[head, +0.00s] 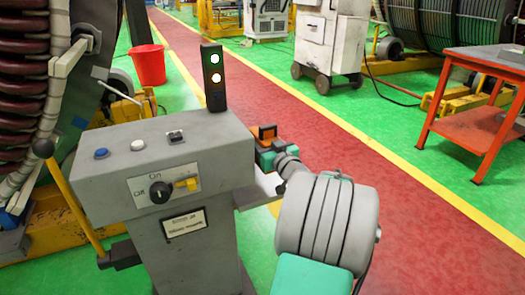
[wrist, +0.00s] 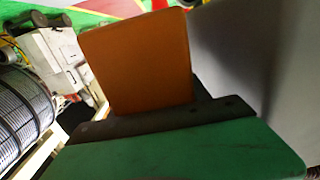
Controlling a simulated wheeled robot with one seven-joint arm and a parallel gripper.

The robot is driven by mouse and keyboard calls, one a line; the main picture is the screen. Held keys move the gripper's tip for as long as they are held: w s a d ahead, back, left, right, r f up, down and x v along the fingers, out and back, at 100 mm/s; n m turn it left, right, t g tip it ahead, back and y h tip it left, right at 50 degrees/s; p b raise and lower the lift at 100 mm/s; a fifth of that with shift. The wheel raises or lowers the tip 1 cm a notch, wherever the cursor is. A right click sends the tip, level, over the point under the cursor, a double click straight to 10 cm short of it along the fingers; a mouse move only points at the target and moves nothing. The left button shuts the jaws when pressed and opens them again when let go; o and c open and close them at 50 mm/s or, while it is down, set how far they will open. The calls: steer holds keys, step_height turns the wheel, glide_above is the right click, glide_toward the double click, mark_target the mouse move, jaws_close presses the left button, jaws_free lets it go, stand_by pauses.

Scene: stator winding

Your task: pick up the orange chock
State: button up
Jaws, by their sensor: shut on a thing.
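The orange chock (head: 267,132) shows in the head view just right of the grey control console, at the end of my arm. My gripper (head: 266,147) is shut on it. In the wrist view the chock (wrist: 136,62) is a large orange block standing up beyond the green and dark body of my gripper (wrist: 150,122). The chock's lower part is hidden by my gripper. I cannot tell from these frames whether the chock touches a surface beneath it.
The grey console (head: 165,160) with a knob, buttons and a signal light (head: 213,77) stands close at the left of my gripper. A yellow lever (head: 78,200) is at its left. A red bucket (head: 148,65) and an orange table (head: 470,117) stand farther off. The red walkway is clear.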

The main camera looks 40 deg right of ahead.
step_height(320, 180, up, 20)
steer(key=p, duration=0.4)
steer(key=shift+r+p, duration=0.15)
steer(key=shift+p, duration=0.25)
stand_by(0.6)
